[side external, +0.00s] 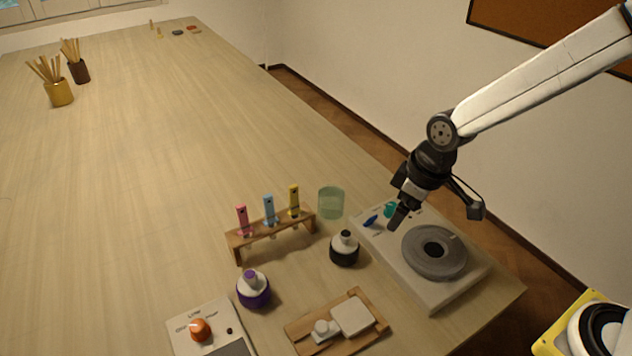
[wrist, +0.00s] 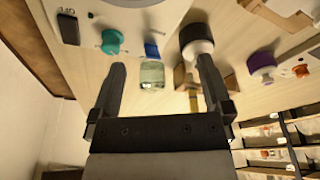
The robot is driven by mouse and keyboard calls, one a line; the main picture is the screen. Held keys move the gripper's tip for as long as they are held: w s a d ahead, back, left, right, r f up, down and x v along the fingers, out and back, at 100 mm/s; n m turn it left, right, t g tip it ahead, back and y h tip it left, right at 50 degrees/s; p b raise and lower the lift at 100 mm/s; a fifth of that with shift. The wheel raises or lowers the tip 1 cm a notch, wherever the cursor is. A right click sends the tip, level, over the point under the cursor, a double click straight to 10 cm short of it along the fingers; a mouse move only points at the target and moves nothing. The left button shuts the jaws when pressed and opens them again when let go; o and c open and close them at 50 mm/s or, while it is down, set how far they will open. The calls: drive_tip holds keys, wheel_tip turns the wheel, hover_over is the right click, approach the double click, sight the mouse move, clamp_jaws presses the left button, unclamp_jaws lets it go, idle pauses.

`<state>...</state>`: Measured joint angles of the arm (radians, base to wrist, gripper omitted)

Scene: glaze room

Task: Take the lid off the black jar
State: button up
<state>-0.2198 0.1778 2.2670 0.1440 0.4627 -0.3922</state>
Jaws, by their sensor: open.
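The black jar (side external: 344,255) stands upright on the table, left of the grey-disc machine. My gripper (side external: 397,217) is open and empty, above the machine's left part, to the right of and higher than the jar. In the wrist view its fingers (wrist: 161,66) are spread wide with nothing held between them.
The machine (side external: 454,297) carries a grey disc (side external: 418,263), a teal knob (side external: 389,209) and a blue switch (side external: 370,221). A green glass (side external: 331,203) and tube rack (side external: 270,236) stand behind the jar. A purple jar (side external: 254,293), wooden tray (side external: 372,305) and orange-knob box (side external: 201,330) lie in front.

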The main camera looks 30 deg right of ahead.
sight(347, 234)
drive_tip(key=w+a+n, duration=0.1)
drive_tip(key=a, duration=0.1)
drive_tip(key=w+a+n, duration=0.1)
drive_tip(key=a, duration=0.1)
drive_tip(key=a+n, duration=0.1)
drive_tip(key=a, duration=0.2)
drive_tip(key=shift+w+r+y, duration=0.4)
drive_tip(key=shift+x, duration=1.3)
drive_tip(key=shift+f, duration=0.15)
drive_tip(key=shift+x, duration=2.45)
drive_tip(key=c, duration=1.1)
drive_tip(key=shift+a, duration=0.1)
